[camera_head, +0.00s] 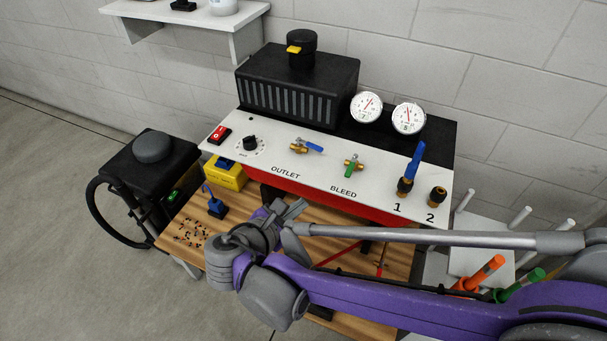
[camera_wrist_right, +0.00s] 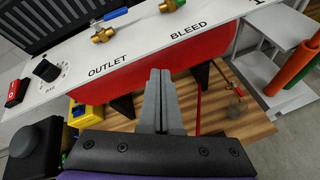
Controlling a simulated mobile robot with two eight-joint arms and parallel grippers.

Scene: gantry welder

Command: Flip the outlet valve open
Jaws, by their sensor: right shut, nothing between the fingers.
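The outlet valve (camera_head: 300,148) is a brass fitting with a blue lever, on the sloped white panel above the word OUTLET. Its blue lever points right along the panel in the head view. In the right wrist view the outlet valve (camera_wrist_right: 104,34) is near the top, its lever (camera_wrist_right: 128,16) slanting up and right. My right gripper (camera_head: 299,207) is in front of the panel's lower edge, apart from the valve. In the right wrist view its fingers (camera_wrist_right: 160,74) are together and empty, over the table and red panel front. My left gripper is not in view.
The bleed valve (camera_head: 353,165) with a green lever sits right of the outlet valve. Two gauges (camera_head: 388,113) stand behind. A black knob (camera_head: 250,143) and red switch (camera_head: 220,134) are at left; a blue torch-like piece (camera_head: 415,162) stands at right. A wooden table (camera_head: 190,238) lies below.

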